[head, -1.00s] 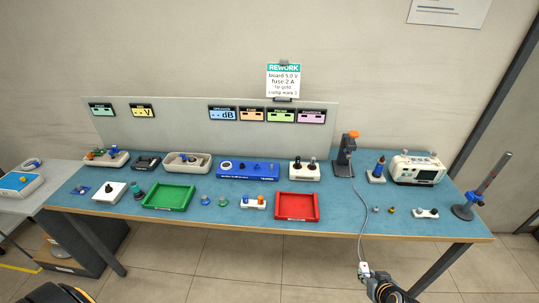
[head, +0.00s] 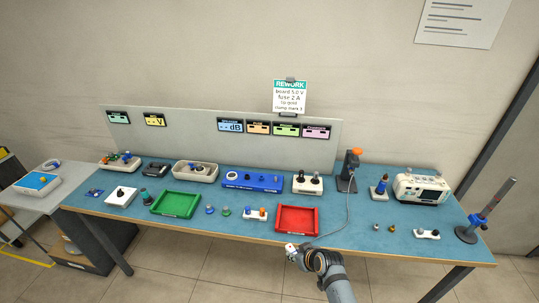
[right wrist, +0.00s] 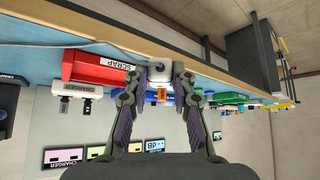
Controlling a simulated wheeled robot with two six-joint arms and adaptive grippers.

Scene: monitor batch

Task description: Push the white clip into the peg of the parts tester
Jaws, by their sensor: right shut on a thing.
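My right gripper (head: 297,249) is shut on the white clip (head: 290,247), just off the table's front edge below the red tray. A thin grey cable runs from the clip toward the black stand with the orange top. My left gripper is out of view.
The red tray (head: 297,232) lies beyond the clip, and the green tray (head: 175,213) is farther left. The white charger box (head: 308,183) and the black stand (head: 347,180) stand behind. A white device with a screen (head: 422,189) is at right.

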